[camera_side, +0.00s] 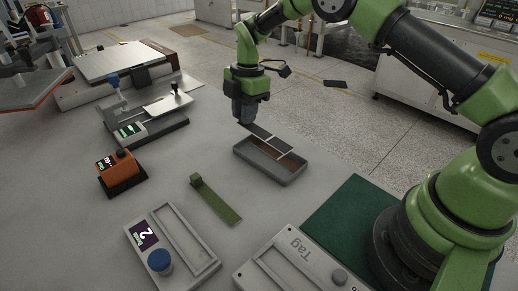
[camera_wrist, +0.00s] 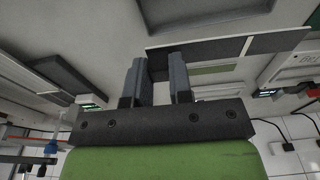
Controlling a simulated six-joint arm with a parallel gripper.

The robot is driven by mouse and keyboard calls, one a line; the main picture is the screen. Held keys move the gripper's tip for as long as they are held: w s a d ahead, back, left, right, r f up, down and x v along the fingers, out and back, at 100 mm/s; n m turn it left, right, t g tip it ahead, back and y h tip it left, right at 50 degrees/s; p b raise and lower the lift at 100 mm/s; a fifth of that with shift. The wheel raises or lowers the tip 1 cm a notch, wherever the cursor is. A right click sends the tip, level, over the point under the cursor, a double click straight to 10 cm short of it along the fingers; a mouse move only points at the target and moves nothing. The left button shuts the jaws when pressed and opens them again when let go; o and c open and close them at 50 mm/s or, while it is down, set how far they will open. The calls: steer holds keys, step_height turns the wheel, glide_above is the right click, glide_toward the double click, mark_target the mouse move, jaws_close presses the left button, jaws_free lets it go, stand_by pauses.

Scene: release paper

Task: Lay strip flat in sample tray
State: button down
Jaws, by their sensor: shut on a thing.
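My gripper (camera_side: 242,122) is shut on one end of a thin dark strip (camera_side: 261,132). The strip has a pale line across it and slants down to the right in the side view. The grey sample tray (camera_side: 262,173) sits on the table just below, with a brownish inside. The strip overlaps the tray's back part in this view; I cannot tell whether it touches the tray. In the wrist view the strip (camera_wrist: 282,42) runs right from between my gripper's fingers (camera_wrist: 156,80).
A green strip-shaped piece (camera_side: 216,200) with a raised end lies in front of the tray. An orange device (camera_side: 121,172) and a grey instrument (camera_side: 150,125) stand left. A numbered holder with a blue knob (camera_side: 160,262), a Tag box (camera_side: 300,257) and a green mat (camera_side: 350,220) lie nearer.

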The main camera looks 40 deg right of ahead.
mark_target(245, 151)
step_height(245, 151, down, 8)
stand_by(0.4)
steer(key=shift+f, duration=0.1)
steer(key=c, duration=1)
jaws_free()
